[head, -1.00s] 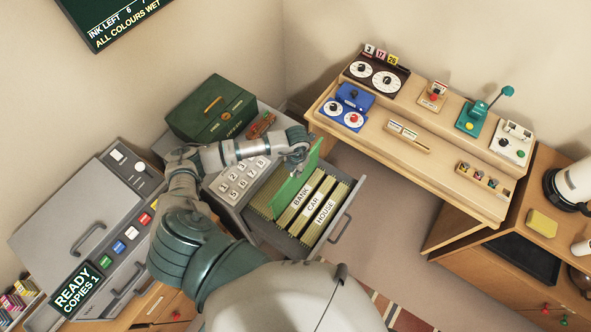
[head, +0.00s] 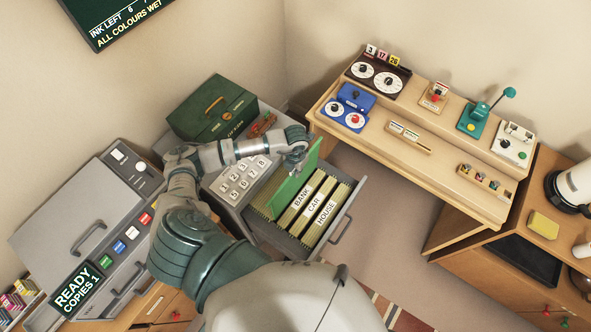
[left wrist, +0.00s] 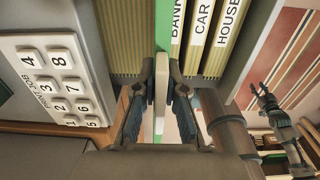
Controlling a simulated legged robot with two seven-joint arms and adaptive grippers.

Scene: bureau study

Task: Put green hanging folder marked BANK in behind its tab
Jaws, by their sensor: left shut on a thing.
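The green hanging folder (head: 288,190) stands upright at the open file drawer, just left of the BANK tab (head: 302,196). It also shows as a green strip (left wrist: 163,28) in the left wrist view, between olive files and the BANK tab (left wrist: 177,28). Its lower edge is hidden among the files, so I cannot tell how deep it sits. My left gripper (head: 298,160) is shut on the folder's upper end; its fingers (left wrist: 160,95) close on a pale edge strip. My right gripper (left wrist: 265,98) seems to hang at the right of the wrist view, too small to read.
The drawer (head: 338,222) also holds files tabbed CAR (head: 314,206) and HOUSE (head: 326,211). A numbered keypad (head: 240,178) and a green cash box (head: 212,108) stand left of it. A wooden desk (head: 420,150) stands to the right, with bare floor between.

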